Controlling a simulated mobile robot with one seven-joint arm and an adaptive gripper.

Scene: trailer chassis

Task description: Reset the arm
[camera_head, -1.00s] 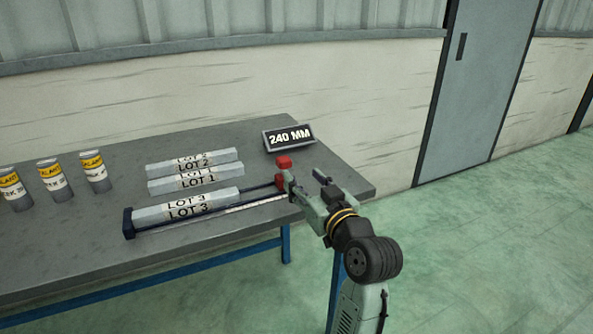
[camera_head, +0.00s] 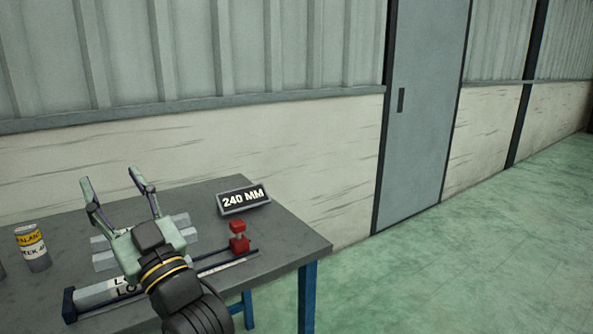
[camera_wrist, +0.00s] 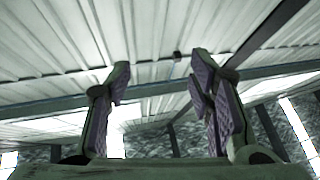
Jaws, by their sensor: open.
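My gripper (camera_head: 116,183) is raised above the bench, its two fingers spread apart and pointing up, with nothing between them. In the wrist view my gripper (camera_wrist: 158,105) also shows open and empty, facing the ribbed ceiling. My gripper and wrist hide much of the grey lot bars (camera_head: 104,262) and part of the measuring rail (camera_head: 68,304) behind them. One bar marked LOT lies on the rail. The red stop block (camera_head: 239,240) sits near the rail's right end, apart from my gripper.
The grey bench (camera_head: 290,238) has a 240 MM sign (camera_head: 243,200) near its back right corner. A sealant can (camera_head: 33,248) stands at the left, with another cut off at the frame edge. A wall and a door (camera_head: 425,110) are behind. Green floor at the right is clear.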

